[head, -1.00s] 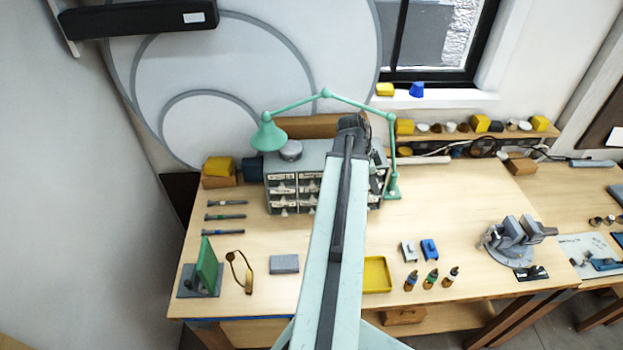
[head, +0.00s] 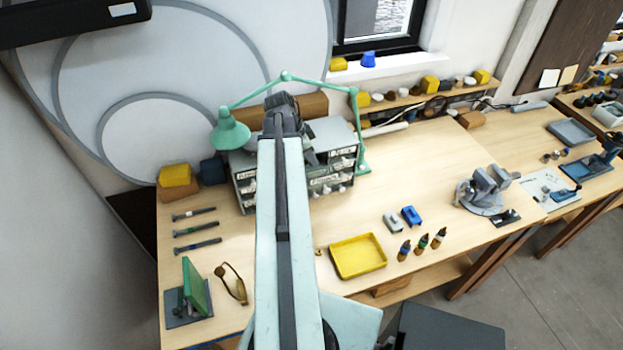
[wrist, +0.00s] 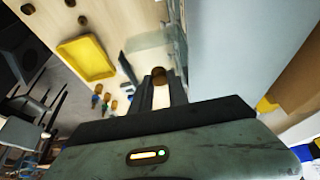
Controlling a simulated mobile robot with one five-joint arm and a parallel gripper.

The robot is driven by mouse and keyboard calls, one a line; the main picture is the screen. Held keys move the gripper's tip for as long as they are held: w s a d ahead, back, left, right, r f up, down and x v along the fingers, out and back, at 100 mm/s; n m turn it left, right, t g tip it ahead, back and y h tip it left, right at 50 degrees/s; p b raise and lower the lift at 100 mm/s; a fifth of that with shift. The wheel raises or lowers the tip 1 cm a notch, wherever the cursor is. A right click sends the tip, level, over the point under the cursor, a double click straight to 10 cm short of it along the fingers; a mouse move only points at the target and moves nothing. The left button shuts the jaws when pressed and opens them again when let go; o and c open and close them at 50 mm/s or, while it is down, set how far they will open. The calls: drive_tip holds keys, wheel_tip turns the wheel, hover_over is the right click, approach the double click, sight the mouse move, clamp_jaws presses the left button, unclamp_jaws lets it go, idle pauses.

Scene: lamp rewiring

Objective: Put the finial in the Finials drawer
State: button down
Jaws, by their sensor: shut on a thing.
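My gripper (wrist: 159,88) is shut on a small round brown thing, which looks like the finial (wrist: 159,73), at its fingertips in the wrist view. In the head view my arm hides the fingertips and the finial. The grey drawer cabinet (head: 335,131) stands at the back of the bench, its small labelled drawers facing front. My arm covers the middle of it. The labels are too small to read surely, so I cannot tell which is the Finials drawer. In the wrist view a pale see-through shape (wrist: 150,42) lies just beyond the fingertips, beside the large grey surface.
A green lamp (head: 233,130) arches over the cabinet. A yellow tray (head: 358,256), several small bottles (head: 421,243) and a vise (head: 483,188) are on the bench to the right. A small brass-coloured piece (head: 318,252) lies left of the tray.

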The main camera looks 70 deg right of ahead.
wheel_tip(320, 180, down, 8)
drive_tip(key=b, duration=0.6)
drive_tip(key=shift+r, duration=0.3)
drive_tip(key=shift+f, duration=0.2)
drive_tip(key=c, duration=1.3)
unclamp_jaws()
drive_tip(key=shift+s, duration=0.1)
drive_tip(key=shift+r, duration=0.1)
drive_tip(key=p+v, duration=1.1)
drive_tip(key=v, duration=0.1)
drive_tip(key=shift+r, duration=0.15)
